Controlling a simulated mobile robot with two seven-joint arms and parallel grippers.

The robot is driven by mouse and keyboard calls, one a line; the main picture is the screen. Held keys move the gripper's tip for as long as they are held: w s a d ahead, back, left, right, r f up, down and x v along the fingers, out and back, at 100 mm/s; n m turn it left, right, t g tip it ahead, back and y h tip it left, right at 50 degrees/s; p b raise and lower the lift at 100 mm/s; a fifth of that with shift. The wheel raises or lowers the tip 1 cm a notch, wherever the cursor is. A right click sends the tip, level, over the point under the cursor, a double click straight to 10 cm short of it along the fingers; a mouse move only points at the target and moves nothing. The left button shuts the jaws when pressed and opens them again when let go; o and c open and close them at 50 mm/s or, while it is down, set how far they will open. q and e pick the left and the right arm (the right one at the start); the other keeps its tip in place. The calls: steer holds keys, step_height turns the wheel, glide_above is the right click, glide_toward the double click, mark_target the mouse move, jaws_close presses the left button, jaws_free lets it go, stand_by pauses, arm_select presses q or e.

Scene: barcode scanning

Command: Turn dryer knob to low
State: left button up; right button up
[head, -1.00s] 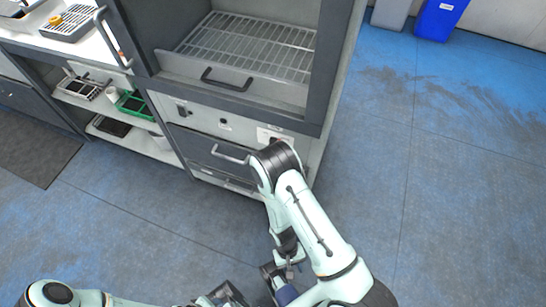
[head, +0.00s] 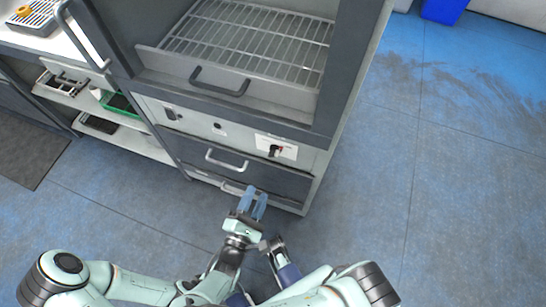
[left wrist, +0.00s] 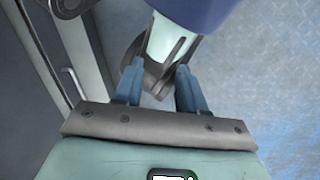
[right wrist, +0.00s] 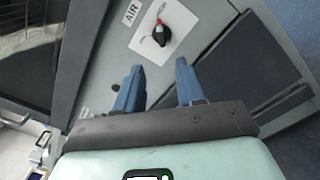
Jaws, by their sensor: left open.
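The dryer (head: 150,60) is a grey cabinet with an open wire-rack chamber. Its black knob (head: 275,151) sits on a white plate (head: 290,152) at the right end of the front panel. In the right wrist view the knob (right wrist: 161,35) has a red and white marker towards the picture's top; its setting cannot be read.
A drawer handle (head: 226,160) and a chamber handle (head: 219,82) stick out from the dryer. A shelf at left holds a green tray (head: 120,104). A blue bin (head: 444,9) stands at the far right. The floor (head: 400,200) right of the dryer is clear.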

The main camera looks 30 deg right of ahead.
mark_target(273, 157)
arm_select(q)
steer(key=shift+w+a+f+t+b, duration=0.2)
steer(key=shift+w+a+f+b, duration=0.2)
steer(key=shift+w, duration=0.2)
steer(key=shift+w+a+f+t+b, duration=0.2)
steer(key=shift+w+f+b, duration=0.1)
steer(key=shift+w+f, duration=0.25)
arm_select(e)
steer(key=x, duration=1.2)
steer(key=shift+s, duration=0.1)
jaws_close()
